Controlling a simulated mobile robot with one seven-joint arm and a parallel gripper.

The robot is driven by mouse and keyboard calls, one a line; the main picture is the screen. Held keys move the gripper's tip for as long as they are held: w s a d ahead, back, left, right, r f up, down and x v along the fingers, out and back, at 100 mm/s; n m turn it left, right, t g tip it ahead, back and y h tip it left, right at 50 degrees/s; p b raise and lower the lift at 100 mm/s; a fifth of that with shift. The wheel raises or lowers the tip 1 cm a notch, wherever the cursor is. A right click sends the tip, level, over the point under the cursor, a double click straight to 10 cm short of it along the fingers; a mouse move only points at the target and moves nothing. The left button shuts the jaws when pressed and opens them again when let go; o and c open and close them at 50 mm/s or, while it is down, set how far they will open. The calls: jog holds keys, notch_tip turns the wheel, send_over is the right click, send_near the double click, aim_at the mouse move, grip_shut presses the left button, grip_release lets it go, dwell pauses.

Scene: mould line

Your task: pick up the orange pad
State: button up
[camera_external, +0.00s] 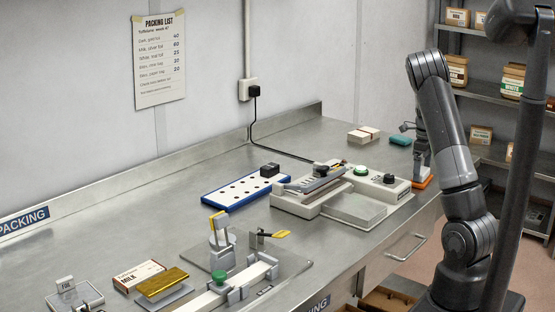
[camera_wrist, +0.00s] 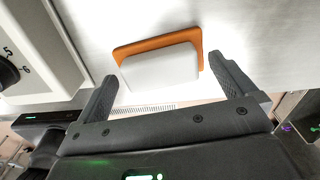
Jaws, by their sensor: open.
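The orange pad (camera_external: 424,183) lies on the steel bench near its right front edge, just right of the sealing machine. In the wrist view the orange pad (camera_wrist: 156,42) shows as an orange border along the far side and right end of a pale grey-white block, which covers much of it. I cannot tell whether that block is part of the pad. My gripper (camera_wrist: 163,76) is open, with one finger to each side of the pad's near side. In the external view my gripper (camera_external: 421,160) points down just above the pad; its fingertips are hard to make out there.
The sealing machine (camera_external: 341,203) with a green button stands close left of the pad; its dial panel (camera_wrist: 28,52) shows at the wrist view's left. A teal sponge (camera_external: 400,140) and a pale stack (camera_external: 363,135) lie behind. Shelves (camera_external: 488,94) stand at the right.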

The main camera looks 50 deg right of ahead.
jog(key=shift+c, duration=0.6)
jog(key=c, duration=0.9)
